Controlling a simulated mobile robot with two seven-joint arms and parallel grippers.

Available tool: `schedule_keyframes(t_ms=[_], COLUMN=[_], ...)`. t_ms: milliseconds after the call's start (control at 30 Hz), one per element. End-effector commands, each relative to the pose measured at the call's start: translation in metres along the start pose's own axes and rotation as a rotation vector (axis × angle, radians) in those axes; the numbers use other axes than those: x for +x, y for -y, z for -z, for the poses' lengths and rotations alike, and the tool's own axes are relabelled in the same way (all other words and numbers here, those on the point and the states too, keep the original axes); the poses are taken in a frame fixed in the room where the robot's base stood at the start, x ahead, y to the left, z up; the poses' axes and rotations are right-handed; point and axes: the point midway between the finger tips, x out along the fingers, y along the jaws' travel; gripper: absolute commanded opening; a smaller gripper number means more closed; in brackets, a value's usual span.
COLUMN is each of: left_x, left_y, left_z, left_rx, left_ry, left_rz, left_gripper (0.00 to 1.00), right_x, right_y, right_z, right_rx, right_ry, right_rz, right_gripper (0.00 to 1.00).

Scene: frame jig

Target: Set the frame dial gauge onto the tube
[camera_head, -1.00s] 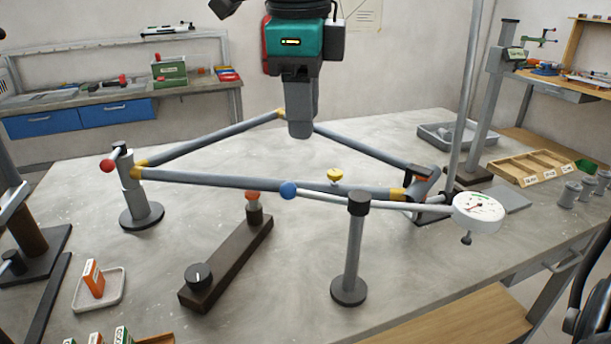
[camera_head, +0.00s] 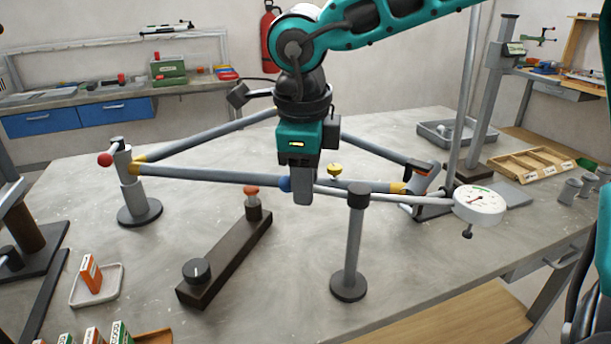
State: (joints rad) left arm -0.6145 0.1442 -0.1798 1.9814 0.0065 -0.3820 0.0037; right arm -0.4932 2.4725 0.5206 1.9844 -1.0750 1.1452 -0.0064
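The frame dial gauge has a white round dial (camera_head: 480,204) at the right and a thin pale rod (camera_head: 408,199) running left to a blue ball end (camera_head: 285,184). The rod crosses the top of a grey post (camera_head: 350,250) with a dark cap. The grey frame tube (camera_head: 210,176) runs behind, with yellow joints, from the left stand to the right clamp. My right gripper (camera_head: 302,198) points down at the rod's left end, just right of the blue ball, and covers part of it. Whether its fingers are closed on the rod cannot be seen. My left gripper is not in view.
A dark bar (camera_head: 225,262) with a black knob and red-topped post lies front left. A left stand (camera_head: 139,200) with a red ball holds the frame. A yellow knob (camera_head: 335,170) sits by the tube. A wooden tray (camera_head: 530,165) stands back right.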

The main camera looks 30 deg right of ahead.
Motion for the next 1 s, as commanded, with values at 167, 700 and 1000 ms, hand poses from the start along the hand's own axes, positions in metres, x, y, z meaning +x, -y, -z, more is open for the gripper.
schedule_keyframes(t_ms=[167,700,1000], left_x=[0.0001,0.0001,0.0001], left_y=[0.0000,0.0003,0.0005], left_z=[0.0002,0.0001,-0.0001], left_rx=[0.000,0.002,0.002], left_ry=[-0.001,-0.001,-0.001], left_rz=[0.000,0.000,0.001], left_gripper=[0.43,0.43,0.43], right_x=[-0.0001,-0.0004,-0.0005], right_y=[-0.0001,-0.0002,0.0000], right_z=[0.0000,-0.0001,0.0004], right_rx=[0.000,0.000,0.000], right_ry=[0.000,0.000,0.000], right_rz=[0.000,0.000,-0.001], right_gripper=[0.28,0.00,0.00])
